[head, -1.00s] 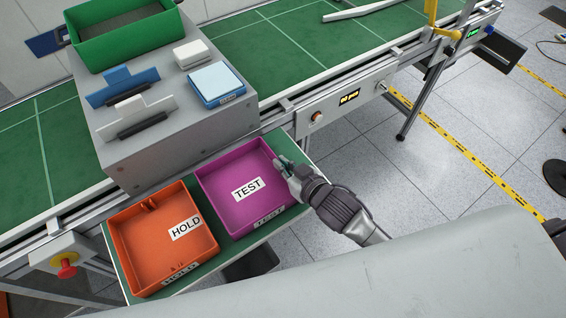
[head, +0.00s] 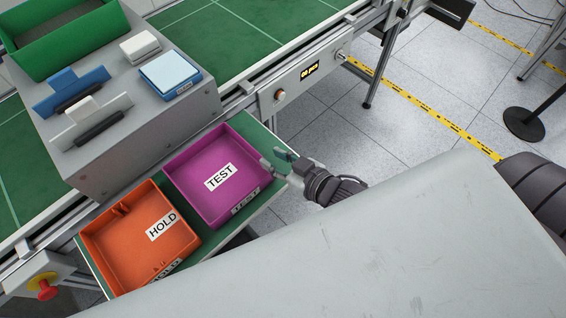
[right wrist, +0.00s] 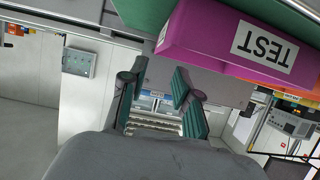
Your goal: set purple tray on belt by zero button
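The purple tray (head: 222,190), labelled TEST, lies flat on a green shelf (head: 262,207) in front of the belt. It also shows in the right wrist view (right wrist: 215,35). My right gripper (head: 277,162) is open and empty at the tray's right side; its fingers stand apart in the right wrist view (right wrist: 158,95). I cannot tell whether a finger touches the tray wall. The green belt (head: 265,38) runs behind. A round button (head: 280,95) sits on its front panel left of a lit display; no zero label is readable. My left gripper is not in view.
An orange tray (head: 125,245), labelled HOLD, sits left beside the purple tray. A grey box (head: 150,130) with a green bin (head: 65,40) and small holders stands over the belt. A red stop button (head: 46,289) is at lower left. The belt right of the box is clear.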

